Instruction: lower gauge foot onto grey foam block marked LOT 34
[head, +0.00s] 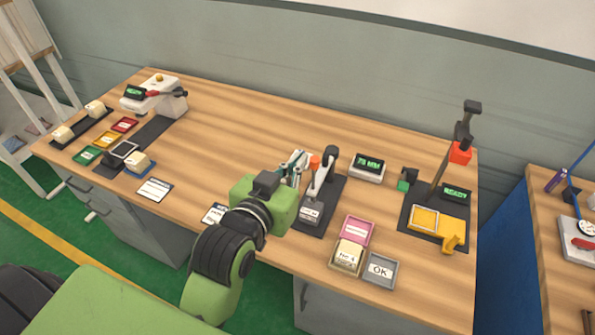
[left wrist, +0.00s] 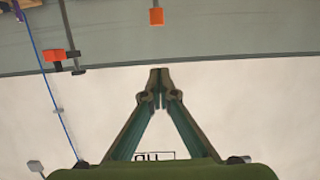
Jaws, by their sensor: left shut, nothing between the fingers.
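The gauge (head: 330,160) stands on a dark mat near the middle of the bench, with a dark top and an orange-tipped lever (head: 315,162). A grey block with a white label (head: 310,212) sits at its front; the label is too small to read, and I cannot tell whether the foot touches it. My left gripper (head: 297,158) is shut and empty, just left of the orange tip. In the left wrist view its closed fingertips (left wrist: 160,78) point towards an orange knob (left wrist: 156,17), with a gap between. My right gripper is not in view.
A display reading about 75 MM (head: 367,168) stands behind right of the gauge. Pink, cream and grey "OK" trays (head: 380,271) lie at the front right. A stand with a red-orange clamp (head: 460,152) rises at the right. The back middle of the bench is clear.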

